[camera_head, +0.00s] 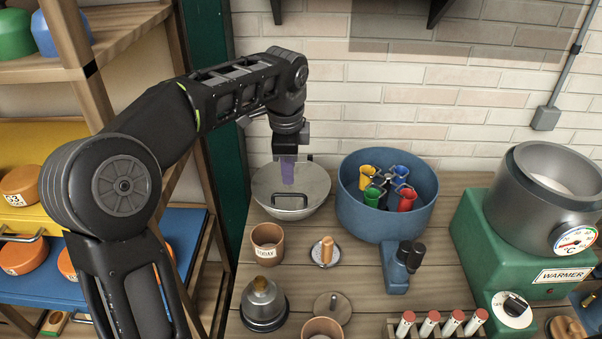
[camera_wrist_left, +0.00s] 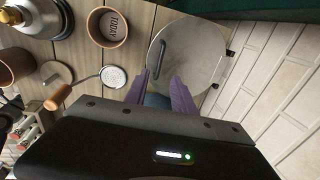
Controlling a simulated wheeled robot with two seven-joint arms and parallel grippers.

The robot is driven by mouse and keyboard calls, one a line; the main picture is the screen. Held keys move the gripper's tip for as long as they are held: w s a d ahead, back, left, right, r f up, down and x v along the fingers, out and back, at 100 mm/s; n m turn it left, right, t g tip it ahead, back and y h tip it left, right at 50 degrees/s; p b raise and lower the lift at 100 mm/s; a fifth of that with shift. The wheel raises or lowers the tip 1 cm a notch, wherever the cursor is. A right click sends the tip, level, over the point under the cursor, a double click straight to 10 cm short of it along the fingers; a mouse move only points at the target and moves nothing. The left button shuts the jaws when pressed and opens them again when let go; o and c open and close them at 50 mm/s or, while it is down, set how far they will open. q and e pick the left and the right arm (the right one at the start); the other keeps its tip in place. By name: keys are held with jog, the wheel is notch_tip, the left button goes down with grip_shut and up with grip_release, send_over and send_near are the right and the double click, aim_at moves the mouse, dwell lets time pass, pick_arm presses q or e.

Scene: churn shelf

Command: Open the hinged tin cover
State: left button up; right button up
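The round grey metal tin cover (camera_head: 316,186) lies down flat at the back left of the wooden counter, against the brick wall. Its dark bar handle (camera_head: 290,204) is on the side away from the wall. In the left wrist view the cover (camera_wrist_left: 197,57) shows its handle (camera_wrist_left: 156,57) at one edge and dark hinge parts (camera_wrist_left: 231,54) at the opposite edge. My left gripper (camera_head: 288,180) points down over the cover, its purple fingers hiding part of it. The fingers (camera_wrist_left: 160,78) are apart, with nothing held between them, close to the handle. My right gripper is not in view.
A blue pot (camera_head: 372,220) with several coloured cups stands right of the cover. A terracotta pot (camera_head: 267,245), a strainer with wooden handle (camera_head: 326,252) and a metal bell-shaped vessel (camera_head: 264,302) stand in front. A green warmer (camera_head: 490,245) is at right; wooden shelves are at left.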

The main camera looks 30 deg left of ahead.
aim_at(290, 194)
pick_arm(q)
jog(key=shift+s+r, duration=0.1)
jog(key=shift+s, duration=0.05)
jog(key=shift+w+a+f, duration=0.1)
jog(key=shift+w+f, duration=0.15)
jog(key=shift+f, duration=1.05)
jog(key=shift+w+a+f, duration=0.1)
jog(key=shift+w+f, duration=0.15)
jog(key=shift+f, duration=1.05)
jog(key=shift+w+a+f, duration=0.1)
jog(key=shift+w+f, duration=0.15)
jog(key=shift+f, duration=1.05)
jog(key=shift+c, duration=0.2)
grip_shut()
